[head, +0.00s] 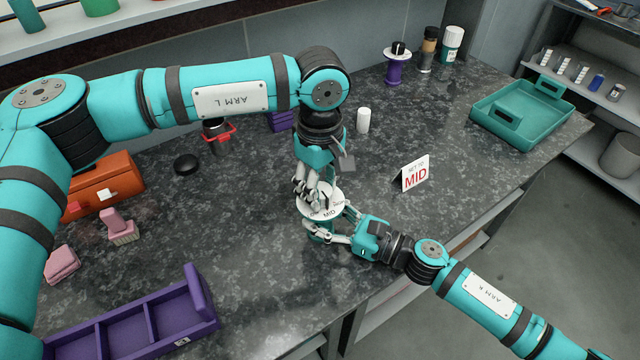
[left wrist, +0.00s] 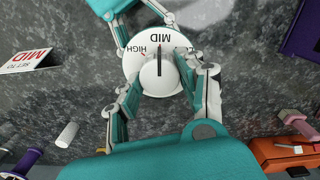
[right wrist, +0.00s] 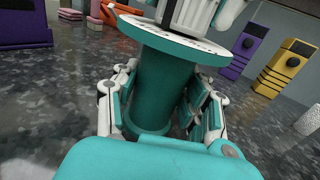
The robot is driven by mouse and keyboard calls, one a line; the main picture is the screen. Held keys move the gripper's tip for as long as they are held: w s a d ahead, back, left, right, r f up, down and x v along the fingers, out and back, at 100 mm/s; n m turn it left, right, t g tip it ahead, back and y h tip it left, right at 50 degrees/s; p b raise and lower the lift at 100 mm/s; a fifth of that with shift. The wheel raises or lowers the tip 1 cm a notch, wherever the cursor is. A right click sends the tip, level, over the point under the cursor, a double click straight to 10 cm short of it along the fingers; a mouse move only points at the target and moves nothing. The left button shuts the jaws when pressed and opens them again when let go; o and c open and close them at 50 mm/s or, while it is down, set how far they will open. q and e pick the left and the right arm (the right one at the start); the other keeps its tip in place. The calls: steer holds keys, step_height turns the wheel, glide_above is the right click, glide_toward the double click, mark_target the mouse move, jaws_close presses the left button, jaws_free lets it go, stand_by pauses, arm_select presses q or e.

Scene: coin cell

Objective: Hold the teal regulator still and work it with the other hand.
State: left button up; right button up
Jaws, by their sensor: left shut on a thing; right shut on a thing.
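The teal regulator (head: 319,232) stands upright near the counter's front edge; its teal body (right wrist: 158,85) fills the middle of the right wrist view. On top is a white dial (left wrist: 136,66) with MID, HIGH and a third, partly hidden label. The round pale knob (left wrist: 155,80) has a black pointer line that points at MID. My left gripper (head: 318,193) comes down from above and is shut on the knob. My right gripper (head: 340,226) is shut around the body from the side, below the dial. A card (head: 414,174) reads "SET TO MID".
A teal tray (head: 520,112) is at the back right. A purple compartment box (head: 130,325) lies at the front left, near pink blocks and an orange box (head: 108,183). A white cylinder (head: 363,120) stands behind the regulator.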

arm_select(q)
steer(key=n, duration=0.9)
steer(key=shift+n, duration=0.3)
stand_by(0.4)
steer(key=o, duration=1.2)
steer(key=shift+r, duration=0.1)
step_height(320, 180, up, 12)
steer(key=shift+f, duration=0.1)
